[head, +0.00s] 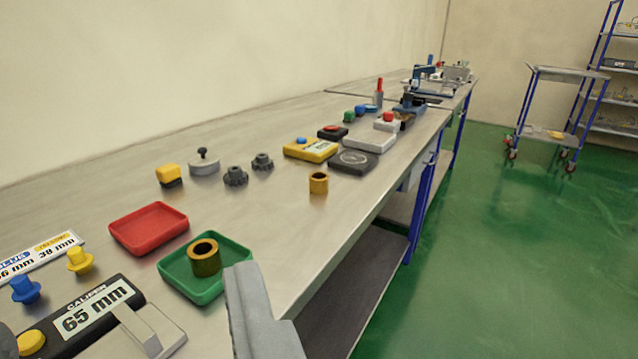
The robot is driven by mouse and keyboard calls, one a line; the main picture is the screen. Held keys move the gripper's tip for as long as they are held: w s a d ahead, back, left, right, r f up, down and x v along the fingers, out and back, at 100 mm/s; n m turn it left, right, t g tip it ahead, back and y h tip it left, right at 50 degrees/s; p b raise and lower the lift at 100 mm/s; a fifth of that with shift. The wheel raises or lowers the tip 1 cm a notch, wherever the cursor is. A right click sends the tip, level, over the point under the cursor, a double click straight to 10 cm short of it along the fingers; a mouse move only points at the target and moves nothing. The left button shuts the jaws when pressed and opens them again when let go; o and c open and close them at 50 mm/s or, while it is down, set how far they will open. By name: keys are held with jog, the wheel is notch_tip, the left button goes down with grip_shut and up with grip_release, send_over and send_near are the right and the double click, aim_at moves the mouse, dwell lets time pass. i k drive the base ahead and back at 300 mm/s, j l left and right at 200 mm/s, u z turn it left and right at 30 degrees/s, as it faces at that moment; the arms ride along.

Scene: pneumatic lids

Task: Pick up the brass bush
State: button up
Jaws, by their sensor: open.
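Two brass-coloured hollow cylinders are in the head view, and I cannot tell which one the task means. One brass bush (205,262) stands upright in the green tray (236,252), its dark bore facing up. A second, smaller-looking brass bush (318,185) stands upright on the bare bench near its front edge, farther off. One grey finger of my gripper (252,305) shows at the bottom centre, just right of the green tray. It touches neither bush. The other finger cannot be made out. My gripper is open.
A red tray (148,228) lies left of the green one. A caliper (95,310) and blue and yellow knobs are at lower left. Black knobs (236,176), a yellow box (311,150) and a dark block (353,162) stand farther back. The bench (270,225) is clear around the farther bush.

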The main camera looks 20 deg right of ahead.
aim_at(318, 181)
jog(key=i+l, duration=0.15)
jog(key=l, duration=0.2)
jog(key=i+l, duration=0.2)
jog(key=l, duration=0.2)
jog(key=i+l, duration=0.15)
jog(key=l, duration=0.2)
